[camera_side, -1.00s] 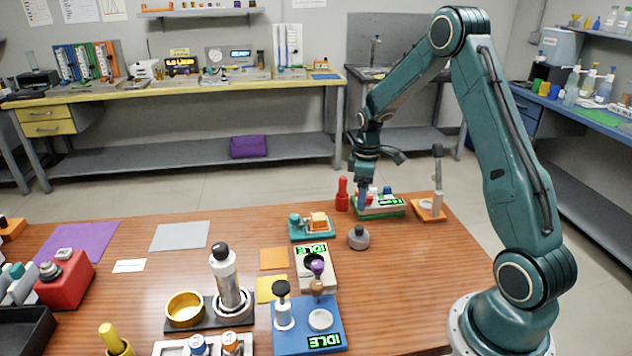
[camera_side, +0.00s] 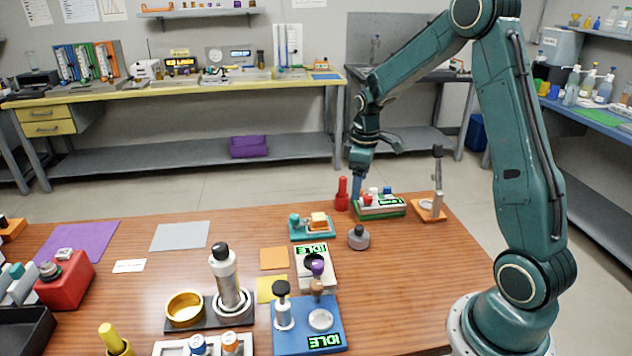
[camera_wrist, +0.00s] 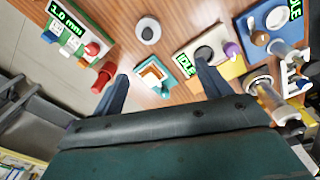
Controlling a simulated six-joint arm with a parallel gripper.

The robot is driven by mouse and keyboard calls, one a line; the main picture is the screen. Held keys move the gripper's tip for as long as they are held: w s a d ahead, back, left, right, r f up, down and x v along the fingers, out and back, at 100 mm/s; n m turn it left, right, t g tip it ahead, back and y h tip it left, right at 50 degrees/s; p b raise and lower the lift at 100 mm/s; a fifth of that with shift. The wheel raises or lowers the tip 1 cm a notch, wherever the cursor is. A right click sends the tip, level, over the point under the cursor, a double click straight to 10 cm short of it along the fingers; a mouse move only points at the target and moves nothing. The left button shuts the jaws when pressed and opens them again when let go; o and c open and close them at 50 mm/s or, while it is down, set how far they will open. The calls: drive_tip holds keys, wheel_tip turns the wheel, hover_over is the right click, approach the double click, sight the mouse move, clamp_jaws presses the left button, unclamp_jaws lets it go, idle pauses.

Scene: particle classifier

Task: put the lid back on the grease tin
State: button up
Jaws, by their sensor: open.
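My gripper (camera_side: 357,192) is above the far edge of the wooden table, between a red cylinder and a green-based device. In the wrist view its two fingers (camera_wrist: 162,86) are spread apart with nothing between them. A gold open round dish (camera_side: 185,308) sits on a dark base at the front left.
The red cylinder (camera_side: 342,194) and green-based device (camera_side: 380,207) stand close to my gripper. An orange-based stand (camera_side: 430,214) is right of them. A teal tray with an orange block (camera_side: 312,236) and an idle-display device (camera_side: 316,274) are nearer. Bare table lies at the right.

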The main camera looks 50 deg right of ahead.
drive_tip(key=s+a+r+t, duration=0.1)
drive_tip(key=s+a+r, duration=0.2)
drive_tip(key=a+r, duration=0.45)
drive_tip(key=s+a+r+m+t, duration=0.2)
drive_tip(key=s+a+r, duration=0.2)
drive_tip(key=s, duration=0.5)
drive_tip(key=s+a+r+m+t, duration=0.1)
drive_tip(key=s+a+r, duration=0.3)
drive_tip(key=s+a, duration=0.4)
drive_tip(key=shift+s+a+r+m+t, duration=0.15)
drive_tip(key=shift+s+r+m+t, duration=0.3)
drive_tip(key=shift+s, duration=0.2)
drive_tip(key=shift+f, duration=0.1)
